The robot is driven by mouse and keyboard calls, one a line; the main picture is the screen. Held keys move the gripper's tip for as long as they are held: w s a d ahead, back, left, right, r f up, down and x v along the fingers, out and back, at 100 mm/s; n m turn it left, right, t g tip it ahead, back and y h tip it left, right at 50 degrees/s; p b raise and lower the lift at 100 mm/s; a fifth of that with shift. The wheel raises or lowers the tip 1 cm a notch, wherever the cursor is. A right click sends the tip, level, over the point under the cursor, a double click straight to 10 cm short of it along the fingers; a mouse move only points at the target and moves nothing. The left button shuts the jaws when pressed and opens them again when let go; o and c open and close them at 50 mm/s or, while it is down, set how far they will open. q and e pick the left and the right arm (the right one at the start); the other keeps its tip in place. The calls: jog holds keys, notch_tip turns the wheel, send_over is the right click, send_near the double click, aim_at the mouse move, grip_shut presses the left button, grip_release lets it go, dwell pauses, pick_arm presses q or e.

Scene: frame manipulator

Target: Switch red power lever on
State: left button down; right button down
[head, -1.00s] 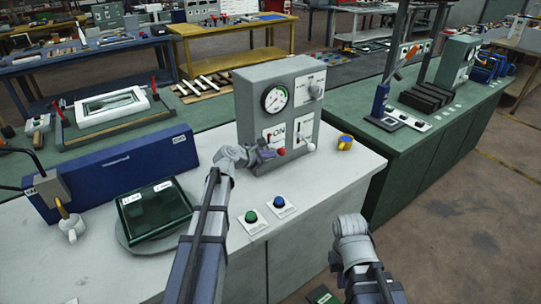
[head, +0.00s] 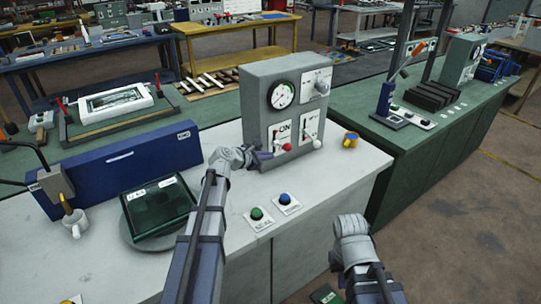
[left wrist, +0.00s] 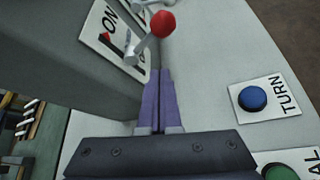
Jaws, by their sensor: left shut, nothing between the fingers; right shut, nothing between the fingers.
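The red power lever (head: 287,147) is a short silver rod with a red ball knob. It sticks out of the front of the grey control box (head: 252,100), beside the "ON" label. In the left wrist view the red knob (left wrist: 163,23) is at the top, just beyond the fingertips. My left gripper (head: 266,156) is shut and empty. Its purple fingers (left wrist: 157,75) point towards the lever, just left of and slightly below the knob, with a small gap. My right arm is at the lower right, away from the box; its gripper fingers do not show.
A white-knobbed lever (head: 317,143) stands right of the red one. A green button (head: 256,213) and a blue button (head: 284,198) sit on the white bench (head: 330,185) in front.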

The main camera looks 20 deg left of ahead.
pick_arm(q)
jog(key=p+v, duration=0.4)
jog(key=v, duration=0.6)
jog(key=shift+w+r, duration=0.1)
jog(key=shift+r, duration=0.05)
jog(key=s+d+f+m+g, duration=0.45)
jog(key=d+m, duration=0.25)
jog(key=d, duration=0.2)
jog(key=s+d+f+m+g, duration=0.35)
jog(key=s+d+m, duration=0.25)
jog(key=d+m, duration=0.3)
jog(key=s+d+f+m+g+y, duration=0.2)
jog(key=s+m+y, duration=0.1)
jog(key=s+m, duration=0.3)
jog(key=s+d+f+m+g+y, duration=0.1)
jog(key=s+d+f+m+y, duration=0.1)
jog(key=s+m, duration=0.5)
jog(key=shift+s+d+g+y, duration=0.45)
jog(key=shift+d+y, duration=0.2)
jog(key=shift+y, duration=0.25)
